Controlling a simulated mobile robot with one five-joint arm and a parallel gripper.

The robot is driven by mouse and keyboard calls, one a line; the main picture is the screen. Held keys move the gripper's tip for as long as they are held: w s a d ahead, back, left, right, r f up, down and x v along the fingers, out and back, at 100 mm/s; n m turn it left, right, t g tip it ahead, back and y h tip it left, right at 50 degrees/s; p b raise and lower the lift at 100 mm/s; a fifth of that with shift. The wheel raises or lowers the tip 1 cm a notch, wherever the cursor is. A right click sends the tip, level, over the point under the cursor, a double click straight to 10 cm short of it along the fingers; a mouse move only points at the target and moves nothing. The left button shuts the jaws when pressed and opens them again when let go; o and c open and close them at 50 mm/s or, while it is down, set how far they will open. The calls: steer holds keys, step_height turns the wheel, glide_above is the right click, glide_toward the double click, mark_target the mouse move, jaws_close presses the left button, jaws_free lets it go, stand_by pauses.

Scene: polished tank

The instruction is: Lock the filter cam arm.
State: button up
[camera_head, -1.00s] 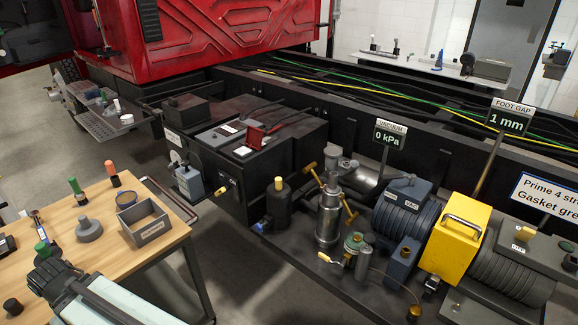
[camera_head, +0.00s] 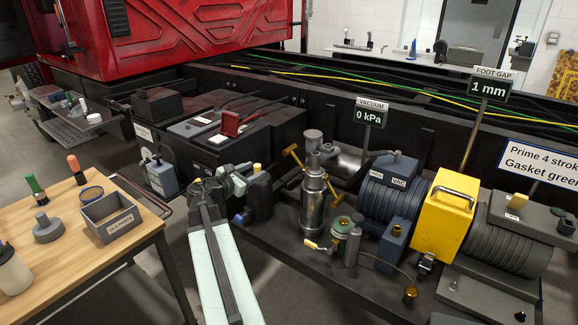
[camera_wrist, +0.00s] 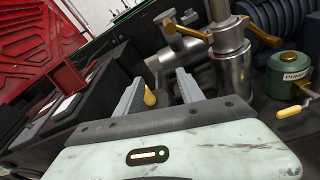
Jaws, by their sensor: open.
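A polished metal cylinder (camera_head: 314,195), perhaps the filter, stands upright on the dark deck. Two brass arms are at its sides: the left one (camera_head: 292,157) slants, and the right one (camera_head: 337,201) angles up. I cannot tell which is the cam arm. In the wrist view the cylinder (camera_wrist: 230,65) and a brass arm (camera_wrist: 194,30) lie beyond my fingers. My gripper (camera_wrist: 157,86) is open, its two grey fingers apart. A yellow knob (camera_wrist: 150,97) shows between them, at an uncertain depth. In the head view my gripper (camera_head: 228,178) is left of the cylinder, beside a black canister (camera_head: 260,195).
A green pump (camera_head: 342,228) with a yellow-tipped crank is right of the cylinder. A blue coil unit (camera_head: 385,205) and yellow box (camera_head: 443,217) stand farther right. A black box with a red lever (camera_head: 229,123) is behind left. A wooden table (camera_head: 70,265) is front left.

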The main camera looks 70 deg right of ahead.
mark_target(285, 154)
steer(key=s+d+r+n, duration=0.1)
steer(key=s+d, duration=0.1)
steer(key=s+d+n+g+h, duration=0.1)
steer(key=s, duration=0.1)
steer(key=s+d+r+n+h, duration=0.1)
steer(key=s+d, duration=0.1)
steer(key=shift+s+d+r+n+b, duration=0.25)
steer(key=shift+d+r+n+b, duration=0.1)
steer(key=shift+n, duration=0.05)
steer(key=x, duration=0.7)
steer(key=shift+s+d, duration=0.15)
steer(key=shift+d, duration=0.2)
steer(key=shift+a, duration=0.1)
jaws_close()
